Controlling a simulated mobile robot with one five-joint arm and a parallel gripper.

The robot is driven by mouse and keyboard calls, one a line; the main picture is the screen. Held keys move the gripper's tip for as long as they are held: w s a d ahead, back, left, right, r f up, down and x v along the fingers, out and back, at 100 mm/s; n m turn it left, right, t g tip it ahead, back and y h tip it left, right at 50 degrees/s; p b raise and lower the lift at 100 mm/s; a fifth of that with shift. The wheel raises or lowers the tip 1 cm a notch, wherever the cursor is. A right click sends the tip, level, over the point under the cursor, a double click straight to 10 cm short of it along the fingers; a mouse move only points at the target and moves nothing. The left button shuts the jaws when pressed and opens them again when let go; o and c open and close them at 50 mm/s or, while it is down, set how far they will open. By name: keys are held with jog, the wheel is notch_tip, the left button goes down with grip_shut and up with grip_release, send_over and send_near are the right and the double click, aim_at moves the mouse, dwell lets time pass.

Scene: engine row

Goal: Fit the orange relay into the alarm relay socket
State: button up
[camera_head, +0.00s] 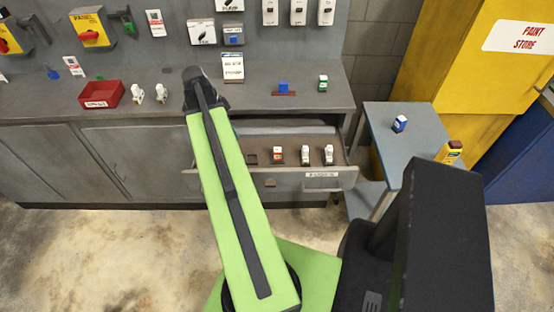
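A yellow-orange block (449,153) with a dark top and pale label stands at the right edge of the grey side table; it is the most orange relay-like piece in view. A small red-orange and white piece (277,155) is in the open drawer. The labels are too small to read, so I cannot tell which place is the alarm relay socket. A blue block (283,87) sits on a reddish-brown base on the bench. My green arm reaches up over the drawer's left part, its dark end over the bench edge. My gripper does not show.
The open drawer (322,175) holds several small pieces. A blue relay (400,124) stands on the side table (425,127). A red bin (101,95), white pieces and a green block (323,83) are on the bench. A yellow cabinet (440,60) stands behind the side table.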

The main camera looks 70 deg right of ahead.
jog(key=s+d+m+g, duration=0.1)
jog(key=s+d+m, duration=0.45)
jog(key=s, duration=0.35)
jog(key=b, duration=1.2)
send_near(278, 150)
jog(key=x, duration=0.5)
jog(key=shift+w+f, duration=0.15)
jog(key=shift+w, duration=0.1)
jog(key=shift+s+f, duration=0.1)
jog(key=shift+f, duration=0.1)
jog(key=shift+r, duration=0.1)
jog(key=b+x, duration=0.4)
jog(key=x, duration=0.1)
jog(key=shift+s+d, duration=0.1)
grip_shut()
